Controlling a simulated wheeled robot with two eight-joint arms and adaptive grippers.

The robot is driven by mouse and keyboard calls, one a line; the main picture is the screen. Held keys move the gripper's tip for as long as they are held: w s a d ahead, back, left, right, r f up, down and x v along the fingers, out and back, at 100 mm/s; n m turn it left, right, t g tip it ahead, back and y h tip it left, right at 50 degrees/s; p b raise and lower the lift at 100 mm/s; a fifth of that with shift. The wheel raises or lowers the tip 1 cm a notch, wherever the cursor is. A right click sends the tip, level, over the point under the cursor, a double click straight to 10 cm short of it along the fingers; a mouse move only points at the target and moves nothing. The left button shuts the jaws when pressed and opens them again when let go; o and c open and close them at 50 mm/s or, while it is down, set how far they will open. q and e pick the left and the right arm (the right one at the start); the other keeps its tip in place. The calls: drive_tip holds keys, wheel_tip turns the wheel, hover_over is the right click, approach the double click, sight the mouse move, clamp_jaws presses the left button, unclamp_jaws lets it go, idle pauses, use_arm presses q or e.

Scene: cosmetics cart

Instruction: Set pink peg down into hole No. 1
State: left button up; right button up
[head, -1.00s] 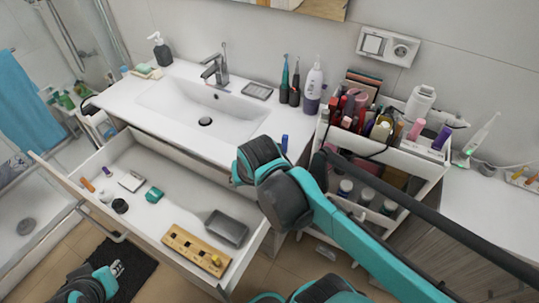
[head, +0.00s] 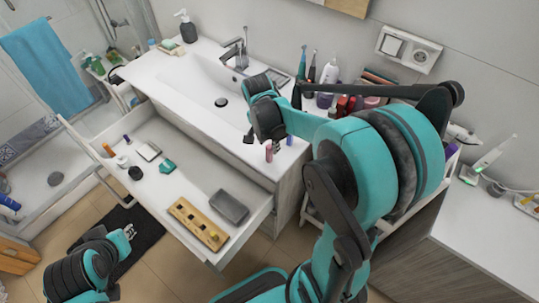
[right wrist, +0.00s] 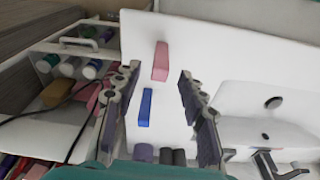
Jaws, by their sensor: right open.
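The pink peg (head: 268,152) appears upright near the front edge of the white counter. In the right wrist view, the pink peg (right wrist: 160,61) shows between the spread fingers, clear of both. My right gripper (head: 264,143) is open and empty, just above and behind it in the head view; the fingers (right wrist: 158,75) also frame the blue peg. A wooden holder (head: 187,215) lies in the open drawer with a yellow piece near its right end; its hole numbers are too small to read. My left gripper (head: 129,231) is at lower left, away from the drawer; its opening is unclear.
A blue peg (head: 290,139) stands on the counter right of the pink one. A grey tray (head: 229,207) lies beside the holder in the drawer (head: 160,190). The cosmetics cart is mostly hidden by my right arm; its bottles show in the wrist view.

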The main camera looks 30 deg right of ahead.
wheel_tip(320, 180, down, 3)
drive_tip(key=shift+d+r+b, duration=0.15)
drive_tip(key=shift+r+b, duration=0.05)
drive_tip(key=shift+b, duration=0.1)
clamp_jaws()
drive_tip(key=shift+r, duration=0.2)
wheel_tip(320, 180, up, 4)
drive_tip(key=shift+r+p, duration=0.25)
drive_tip(key=shift+p, duration=0.8)
drive_tip(key=s+d+r+p, duration=0.3)
drive_tip(key=s+r, duration=0.3)
drive_tip(key=s, duration=0.5)
